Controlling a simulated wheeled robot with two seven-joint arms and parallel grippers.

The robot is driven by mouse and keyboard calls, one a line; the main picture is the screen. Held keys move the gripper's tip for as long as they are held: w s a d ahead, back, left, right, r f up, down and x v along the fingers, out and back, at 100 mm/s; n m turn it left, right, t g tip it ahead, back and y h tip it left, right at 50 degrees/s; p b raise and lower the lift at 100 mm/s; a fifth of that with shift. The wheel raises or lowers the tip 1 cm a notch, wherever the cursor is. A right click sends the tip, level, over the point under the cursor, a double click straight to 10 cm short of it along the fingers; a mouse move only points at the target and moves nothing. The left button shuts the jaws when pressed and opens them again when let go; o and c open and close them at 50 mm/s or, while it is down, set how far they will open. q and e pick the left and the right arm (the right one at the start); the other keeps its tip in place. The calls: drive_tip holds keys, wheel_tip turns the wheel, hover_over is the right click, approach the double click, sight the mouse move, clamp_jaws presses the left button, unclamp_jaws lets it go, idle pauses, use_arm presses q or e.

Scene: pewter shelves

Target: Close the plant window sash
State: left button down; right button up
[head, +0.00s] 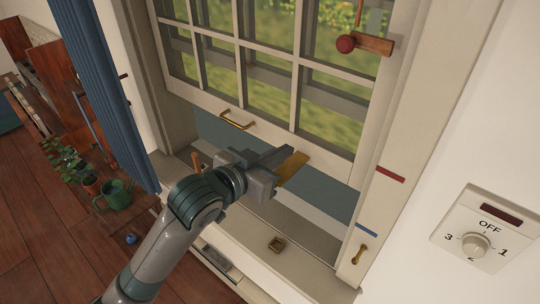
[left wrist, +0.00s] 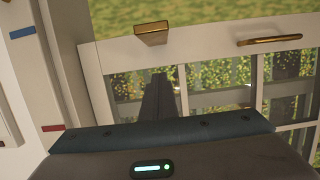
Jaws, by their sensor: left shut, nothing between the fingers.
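The window sash (head: 262,134) is a white frame with several panes. It is raised, with an open gap between its bottom rail and the sill (head: 305,240). The rail carries a brass handle (head: 237,119) at left and a brass piece (head: 292,169) at right; both also show in the left wrist view, the handle (left wrist: 270,40) and the piece (left wrist: 151,33). My left gripper (head: 280,156) is shut and empty, close in front of the rail beside the right brass piece. I cannot tell whether they touch. My right gripper is out of view.
The right jamb bears a red mark (head: 390,174), a blue mark (head: 366,230) and a brass latch (head: 359,254). A blue curtain (head: 105,90) and potted plants (head: 90,183) are at left. A dial (head: 475,245) is on the right wall.

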sight(287, 169)
use_arm(q)
drive_tip(key=p+x, duration=0.1)
drive_tip(key=x, duration=0.1)
drive_tip(key=shift+w+d+f, duration=0.1)
drive_tip(key=shift+w+f, duration=0.1)
drive_tip(key=shift+f, duration=0.05)
wheel_tip(287, 169, down, 2)
drive_tip(key=shift+f+p, duration=0.1)
drive_tip(key=shift+p, duration=0.35)
drive_tip(key=shift+s+f, duration=0.1)
drive_tip(key=shift+f, duration=0.6)
drive_tip(key=shift+f, duration=0.1)
